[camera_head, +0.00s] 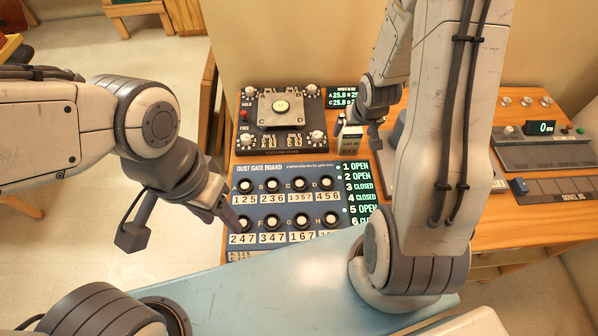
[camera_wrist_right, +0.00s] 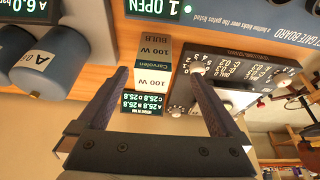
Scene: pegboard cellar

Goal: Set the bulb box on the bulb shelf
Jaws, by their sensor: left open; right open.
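In the right wrist view the bulb box (camera_wrist_right: 152,62), lettered "100 W", shows between the spread fingertips of my right gripper (camera_wrist_right: 160,72), with a gap on both sides. My left gripper (camera_head: 228,212) is over the left edge of the dust gate board; its fingertips are hard to make out. I cannot pick out a bulb shelf in either view.
The dust gate board (camera_head: 265,195) covers the front of the bench. A dark device with white knobs (camera_head: 282,143) stands behind it, and a small green readout (camera_head: 340,98) is behind the box. In the right wrist view, blue-grey cylinders (camera_wrist_right: 50,58) stand close by on the left.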

